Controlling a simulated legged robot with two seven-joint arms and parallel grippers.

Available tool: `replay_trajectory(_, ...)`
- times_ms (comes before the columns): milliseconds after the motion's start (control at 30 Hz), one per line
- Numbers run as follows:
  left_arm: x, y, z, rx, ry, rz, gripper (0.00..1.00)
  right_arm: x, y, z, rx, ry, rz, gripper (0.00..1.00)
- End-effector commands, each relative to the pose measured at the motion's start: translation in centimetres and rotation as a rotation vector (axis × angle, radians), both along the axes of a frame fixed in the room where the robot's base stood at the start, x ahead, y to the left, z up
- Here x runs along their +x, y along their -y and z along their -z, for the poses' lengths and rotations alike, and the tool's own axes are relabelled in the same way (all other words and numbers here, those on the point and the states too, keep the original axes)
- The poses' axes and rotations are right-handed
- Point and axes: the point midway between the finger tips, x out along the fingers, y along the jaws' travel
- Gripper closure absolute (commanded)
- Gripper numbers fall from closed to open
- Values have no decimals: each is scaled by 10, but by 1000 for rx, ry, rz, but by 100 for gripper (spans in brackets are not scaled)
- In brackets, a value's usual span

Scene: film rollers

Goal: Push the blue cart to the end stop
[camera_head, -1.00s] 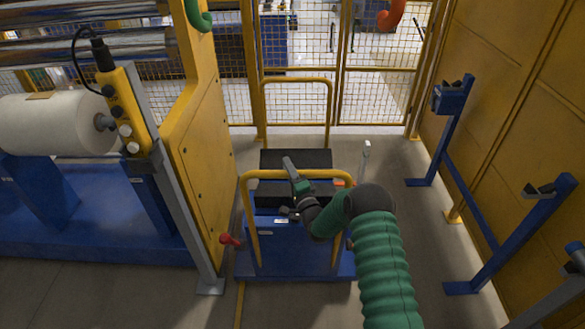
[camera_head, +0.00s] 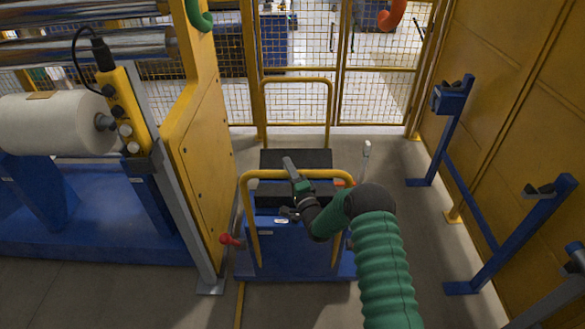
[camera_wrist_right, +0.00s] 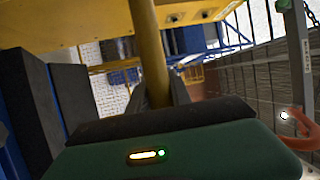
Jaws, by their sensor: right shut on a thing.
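The blue cart (camera_head: 275,262) stands on the floor in the middle of the head view, with a yellow tube handle (camera_head: 325,174) on its near side. My right gripper (camera_head: 291,168) is at the top bar of this handle. In the right wrist view a yellow bar (camera_wrist_right: 150,55) runs between the fingers, and the gripper is shut on it. My green arm hides part of the cart's right side. I cannot clearly make out the end stop. My left gripper is not in view.
A yellow mesh fence (camera_head: 375,95) closes off the back. A yellow machine panel (camera_head: 205,150) and a white roll (camera_head: 55,122) are on the left. Blue stands (camera_head: 450,135) line the yellow wall on the right. Bare floor (camera_head: 390,165) lies right of the cart.

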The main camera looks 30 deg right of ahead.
Motion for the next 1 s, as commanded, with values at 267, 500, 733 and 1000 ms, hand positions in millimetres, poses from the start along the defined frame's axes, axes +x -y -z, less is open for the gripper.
replay_trajectory(267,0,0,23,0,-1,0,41,18,20,-4,-6,13,15,100)
replay_trajectory(500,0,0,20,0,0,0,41,19,20,-6,-6,12,15,71)
replay_trajectory(733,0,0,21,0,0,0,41,19,15,-4,-5,7,8,53)
replay_trajectory(1000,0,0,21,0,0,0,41,14,10,-2,-6,1,4,53)
